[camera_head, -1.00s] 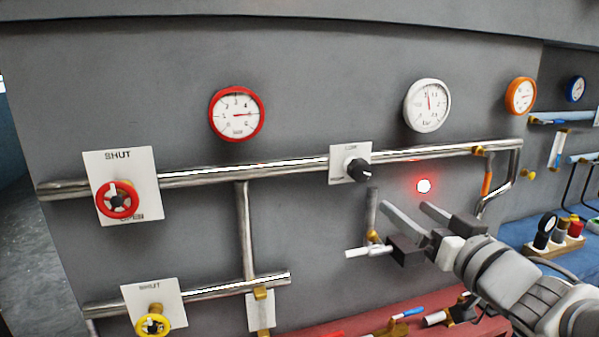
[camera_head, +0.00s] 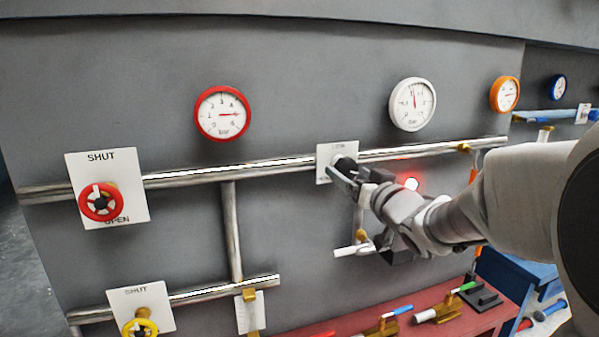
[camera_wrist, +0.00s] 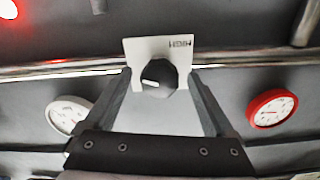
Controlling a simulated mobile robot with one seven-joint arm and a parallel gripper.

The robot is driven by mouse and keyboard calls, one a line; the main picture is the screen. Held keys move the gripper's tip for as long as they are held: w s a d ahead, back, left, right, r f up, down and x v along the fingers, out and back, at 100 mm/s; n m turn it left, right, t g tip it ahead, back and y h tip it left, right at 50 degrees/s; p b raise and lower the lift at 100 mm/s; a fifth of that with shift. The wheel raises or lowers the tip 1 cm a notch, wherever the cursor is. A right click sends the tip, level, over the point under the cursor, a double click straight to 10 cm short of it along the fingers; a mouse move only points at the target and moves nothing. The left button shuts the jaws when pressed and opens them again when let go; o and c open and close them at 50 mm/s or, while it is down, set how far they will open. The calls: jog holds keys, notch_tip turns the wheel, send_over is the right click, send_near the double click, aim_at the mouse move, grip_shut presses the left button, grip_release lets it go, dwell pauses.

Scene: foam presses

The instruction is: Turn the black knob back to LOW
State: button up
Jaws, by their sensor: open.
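The black knob (camera_head: 345,162) sits on a white plate (camera_head: 325,165) on the upper pipe. In the wrist view, the knob (camera_wrist: 158,77) lies between my two fingers, with a small pale mark on its face. The lettering on the plate (camera_wrist: 180,43) looks like HIGH and appears upside down; the word at the plate's top in the head view looks like LOW. My gripper (camera_head: 350,175) is open at the knob, one finger on each side. A gap shows beside the knob; contact is not clear. My gripper partly covers the knob in the head view.
A white-handled lever (camera_head: 352,250) and a glowing red lamp (camera_head: 411,184) are close to my gripper. The white gauge (camera_head: 412,104) and red gauge (camera_head: 222,113) hang above the pipe (camera_head: 240,172). A red wheel (camera_head: 100,202) is far left. The wall between is clear.

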jog(key=shift+w+a, duration=0.1)
jog(key=shift+w, duration=0.35)
jog(key=c, duration=1.4)
jog(key=shift+f, duration=0.1)
